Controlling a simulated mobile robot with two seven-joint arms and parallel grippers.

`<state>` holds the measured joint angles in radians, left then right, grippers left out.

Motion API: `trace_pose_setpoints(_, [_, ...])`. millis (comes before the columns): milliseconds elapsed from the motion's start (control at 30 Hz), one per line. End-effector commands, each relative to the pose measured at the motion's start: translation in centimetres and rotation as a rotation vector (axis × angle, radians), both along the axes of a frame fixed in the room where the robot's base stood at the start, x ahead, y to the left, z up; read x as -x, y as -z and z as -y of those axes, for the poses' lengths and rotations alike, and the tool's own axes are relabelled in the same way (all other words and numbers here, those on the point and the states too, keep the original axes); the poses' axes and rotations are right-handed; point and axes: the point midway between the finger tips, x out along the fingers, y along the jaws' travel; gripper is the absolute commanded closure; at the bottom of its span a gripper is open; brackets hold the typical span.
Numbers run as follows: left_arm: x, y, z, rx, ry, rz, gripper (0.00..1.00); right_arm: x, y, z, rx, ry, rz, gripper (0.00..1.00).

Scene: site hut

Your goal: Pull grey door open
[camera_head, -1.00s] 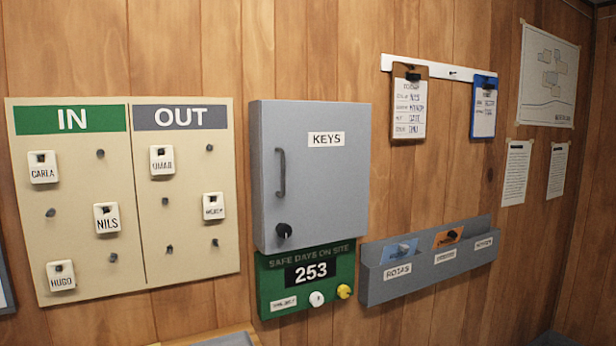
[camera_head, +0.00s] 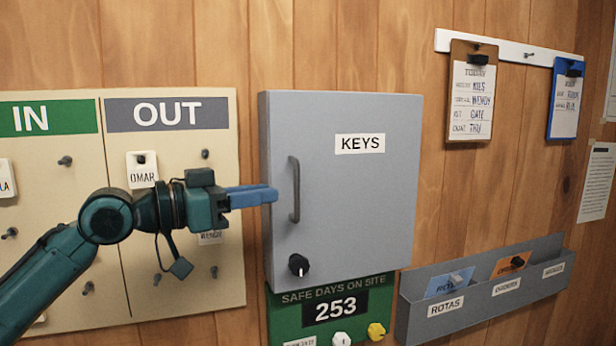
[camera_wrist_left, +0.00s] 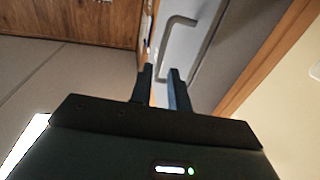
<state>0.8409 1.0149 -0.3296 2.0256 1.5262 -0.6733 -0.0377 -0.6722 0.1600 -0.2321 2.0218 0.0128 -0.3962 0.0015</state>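The grey door (camera_head: 345,205) is the front of the wall cabinet labelled KEYS, and it looks shut. Its dark vertical bar handle (camera_head: 294,190) is near the left edge, with a black knob (camera_head: 299,265) below. My left gripper (camera_head: 275,193) points right, its blue fingertips just left of the handle. In the left wrist view the two fingers (camera_wrist_left: 161,72) stand apart with nothing between them. The handle also shows there (camera_wrist_left: 178,28), beyond the fingertips and slightly right. I cannot tell the exact gap to it. My right gripper is not in view.
The IN/OUT board (camera_head: 222,270) with name tags on pegs is behind my left arm. A green safe-days sign (camera_head: 282,315) is below the cabinet. A grey rack (camera_head: 480,300) and clipboards (camera_head: 472,120) are at right.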

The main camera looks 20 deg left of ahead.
Motion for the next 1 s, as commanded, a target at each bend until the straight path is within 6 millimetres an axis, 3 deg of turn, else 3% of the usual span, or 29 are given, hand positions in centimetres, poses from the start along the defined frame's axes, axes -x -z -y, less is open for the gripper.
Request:
trace_pose_setpoints(200, [-3.4,-0.5,3.4,0.004,0.003,-0.001,0.82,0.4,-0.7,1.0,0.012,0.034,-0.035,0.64])
trace_pose_setpoints(400, [-5.4,-0.2,5.4,0.002,0.001,-0.001,0.82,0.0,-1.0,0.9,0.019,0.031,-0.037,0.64])
trace_pose_setpoints(833, [-6.1,0.0,6.1,-0.001,0.000,-0.001,0.82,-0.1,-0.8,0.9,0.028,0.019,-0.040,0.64])
trace_pose_setpoints(1000, [-6.1,0.0,6.1,-0.001,0.000,-0.001,0.95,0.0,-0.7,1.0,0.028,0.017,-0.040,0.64])
